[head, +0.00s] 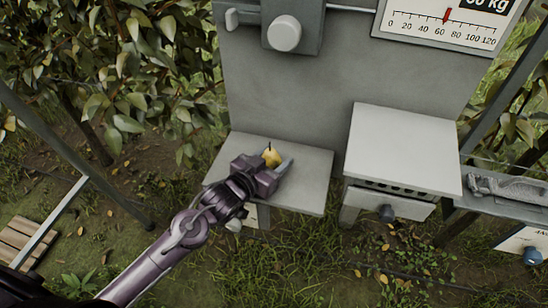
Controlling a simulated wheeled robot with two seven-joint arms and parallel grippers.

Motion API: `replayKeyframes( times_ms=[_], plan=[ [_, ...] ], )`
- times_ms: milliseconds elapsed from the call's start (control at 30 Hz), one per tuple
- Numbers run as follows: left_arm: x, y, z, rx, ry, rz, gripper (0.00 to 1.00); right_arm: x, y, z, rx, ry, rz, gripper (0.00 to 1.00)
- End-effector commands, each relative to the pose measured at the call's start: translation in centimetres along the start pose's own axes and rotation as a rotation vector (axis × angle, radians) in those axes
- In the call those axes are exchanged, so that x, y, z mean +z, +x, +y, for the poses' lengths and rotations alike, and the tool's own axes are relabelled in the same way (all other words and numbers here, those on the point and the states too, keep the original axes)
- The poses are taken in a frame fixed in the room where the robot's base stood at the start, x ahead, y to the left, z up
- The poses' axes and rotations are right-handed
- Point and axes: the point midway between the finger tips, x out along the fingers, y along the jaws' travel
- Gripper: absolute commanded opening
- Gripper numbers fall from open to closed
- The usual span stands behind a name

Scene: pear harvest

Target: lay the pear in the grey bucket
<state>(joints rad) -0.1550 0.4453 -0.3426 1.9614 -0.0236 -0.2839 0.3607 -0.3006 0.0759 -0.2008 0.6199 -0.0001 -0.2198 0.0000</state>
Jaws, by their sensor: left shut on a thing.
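The yellow pear (271,157) is between the fingers of my left gripper (274,163), which is shut on it. The gripper and pear are over the left grey shelf (303,182); I cannot tell whether the pear touches the shelf. The gripper body hides part of the pear. No grey bucket can be made out in this view. My right gripper is not in view.
A grey panel (290,90) with a round white knob (284,33) stands behind the shelf. A dial scale (447,22) is at the top right. A box-like unit with a pale top (405,145) stands right of the shelf. Leafy branches (125,60) fill the upper left.

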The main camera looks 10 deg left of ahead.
Motion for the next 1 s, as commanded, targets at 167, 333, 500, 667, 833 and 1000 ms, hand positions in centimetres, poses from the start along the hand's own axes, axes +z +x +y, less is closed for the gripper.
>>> replayKeyframes(
  times_ms=[167, 333, 500, 667, 833, 1000],
  plan=[
    [-0.1, 0.0, 0.0, 0.000, 0.000, 0.002, 0.27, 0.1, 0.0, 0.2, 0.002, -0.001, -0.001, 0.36],
    [0.2, 0.1, 0.0, 0.000, -0.001, 0.001, 0.59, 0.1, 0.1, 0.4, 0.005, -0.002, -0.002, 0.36],
    [0.2, 0.1, 0.0, 0.001, 0.000, 0.000, 0.74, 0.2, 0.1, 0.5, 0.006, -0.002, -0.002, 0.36],
    [0.2, 0.1, 0.0, 0.001, 0.000, 0.000, 0.74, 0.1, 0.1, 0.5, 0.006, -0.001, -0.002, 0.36],
    [0.0, -0.4, 0.0, 0.001, 0.000, -0.001, 0.74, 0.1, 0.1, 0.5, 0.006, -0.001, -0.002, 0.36],
    [0.1, -3.1, 0.1, 0.001, 0.001, -0.003, 0.74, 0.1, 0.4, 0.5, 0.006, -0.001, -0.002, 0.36]
  ],
)
